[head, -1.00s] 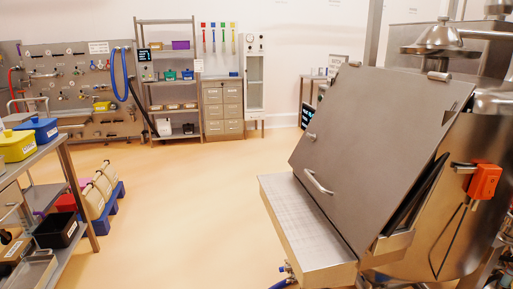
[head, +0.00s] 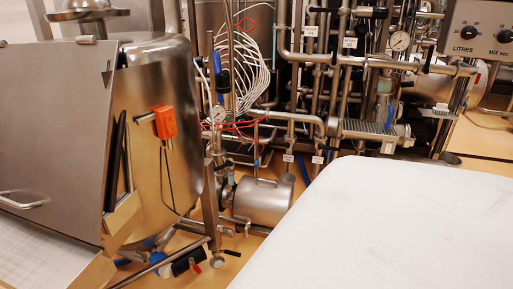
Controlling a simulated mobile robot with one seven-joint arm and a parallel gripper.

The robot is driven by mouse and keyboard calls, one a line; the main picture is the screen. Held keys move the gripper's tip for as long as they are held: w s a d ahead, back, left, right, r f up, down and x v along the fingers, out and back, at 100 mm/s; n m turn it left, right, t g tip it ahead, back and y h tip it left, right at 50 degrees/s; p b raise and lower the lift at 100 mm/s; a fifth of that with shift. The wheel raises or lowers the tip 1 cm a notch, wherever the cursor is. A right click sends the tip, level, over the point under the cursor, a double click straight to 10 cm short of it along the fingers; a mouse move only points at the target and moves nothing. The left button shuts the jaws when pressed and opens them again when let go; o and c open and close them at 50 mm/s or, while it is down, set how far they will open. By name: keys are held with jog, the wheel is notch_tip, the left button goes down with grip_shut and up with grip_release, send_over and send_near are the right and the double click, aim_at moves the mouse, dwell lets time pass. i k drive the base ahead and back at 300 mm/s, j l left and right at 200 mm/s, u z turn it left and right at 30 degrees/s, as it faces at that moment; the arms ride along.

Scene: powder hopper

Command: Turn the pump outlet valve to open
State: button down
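A steel cylinder (head: 262,203) that looks like the pump lies low behind the hopper's right side, in the middle of the head view. A thin upright pipe with a small blue part (head: 257,163) stands at it. A valve-like fitting with a black body and a red tip (head: 188,263) sits low at the hopper's foot. Several more pipes and valves stand behind, some with white tags too small to read. I cannot tell which one is the pump outlet valve, nor its position. My gripper is not in view.
The steel hopper (head: 180,90) with an orange switch box (head: 164,122) fills the left. Pipework with a gauge (head: 400,40) stands behind. A control panel (head: 485,28) is at top right. A large white rounded surface, perhaps part of my body, covers the lower right.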

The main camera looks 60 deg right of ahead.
aim_at(230, 162)
jog(key=z, duration=1.5)
jog(key=i+l, duration=0.3)
jog(key=i+l+u, duration=0.1)
jog(key=i+l, duration=0.25)
jog(key=l, duration=0.15)
jog(key=i+l, duration=0.3)
jog(key=l, duration=0.15)
jog(key=i+l+u, duration=0.1)
jog(key=i, duration=0.35)
jog(key=i+j, duration=0.15)
jog(key=j, duration=0.2)
jog(key=i+j, duration=0.2)
jog(key=j, duration=0.15)
jog(key=i+j, duration=0.15)
jog(key=i, duration=0.35)
